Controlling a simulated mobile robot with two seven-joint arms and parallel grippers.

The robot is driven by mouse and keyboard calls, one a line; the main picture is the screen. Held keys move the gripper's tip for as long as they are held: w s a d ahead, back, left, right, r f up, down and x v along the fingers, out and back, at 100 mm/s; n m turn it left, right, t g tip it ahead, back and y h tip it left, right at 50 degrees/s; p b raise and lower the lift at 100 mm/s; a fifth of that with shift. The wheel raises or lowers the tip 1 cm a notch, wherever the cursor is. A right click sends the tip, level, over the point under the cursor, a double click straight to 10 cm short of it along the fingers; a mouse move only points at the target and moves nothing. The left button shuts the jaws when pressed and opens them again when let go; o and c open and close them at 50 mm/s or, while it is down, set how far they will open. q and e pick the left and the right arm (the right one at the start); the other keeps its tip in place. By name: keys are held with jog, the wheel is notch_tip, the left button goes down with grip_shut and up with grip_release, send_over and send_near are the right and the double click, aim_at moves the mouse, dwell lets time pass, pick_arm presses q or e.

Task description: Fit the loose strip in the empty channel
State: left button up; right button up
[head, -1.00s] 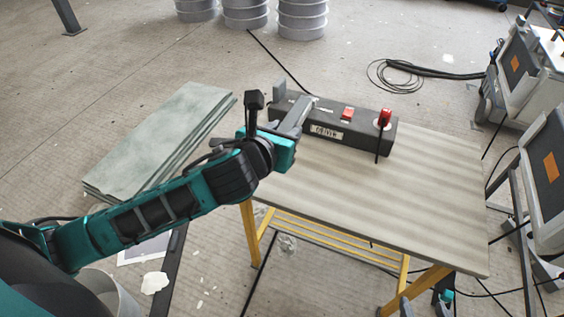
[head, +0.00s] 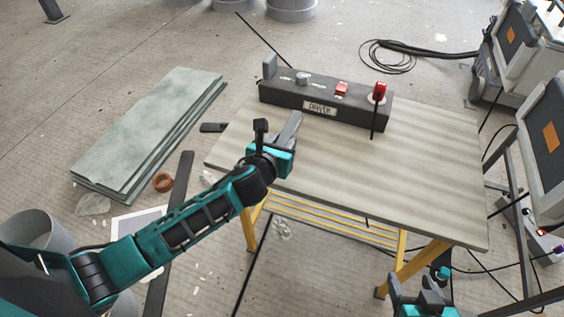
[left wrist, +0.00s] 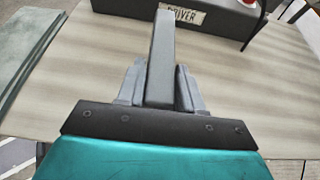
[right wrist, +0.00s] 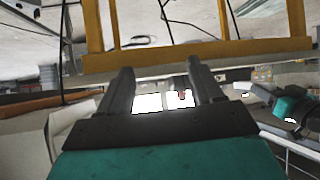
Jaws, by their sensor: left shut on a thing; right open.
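My left gripper (head: 281,147) is shut on a grey strip (head: 291,126), which sticks out from the fingers toward the dark box. I cannot make out an empty channel for certain. My right gripper (head: 425,296) is low at the table's front right, open and empty; its fingers (right wrist: 157,85) are apart in the right wrist view.
The wooden tabletop (head: 400,190) on yellow legs is clear in front of the box. A red switch (head: 342,88) and a red-topped item (head: 380,92) with a hanging black cord are on the box. Green-grey boards (head: 150,130) lie at left; equipment (head: 545,160) stands at right.

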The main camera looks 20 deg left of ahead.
pick_arm(q)
notch_tip(320, 180, down, 5)
jog(key=shift+r+b, duration=0.1)
jog(key=shift+b, duration=0.95)
jog(key=shift+f, duration=0.25)
jog(key=shift+r, duration=0.1)
jog(key=shift+f, duration=0.2)
jog(key=o, duration=1.1)
pick_arm(e)
jog(key=shift+w+a+f+y, duration=0.3)
jog(key=shift+w+a, duration=0.05)
jog(key=shift+a, duration=0.25)
pick_arm(q)
jog(key=shift+r, duration=0.1)
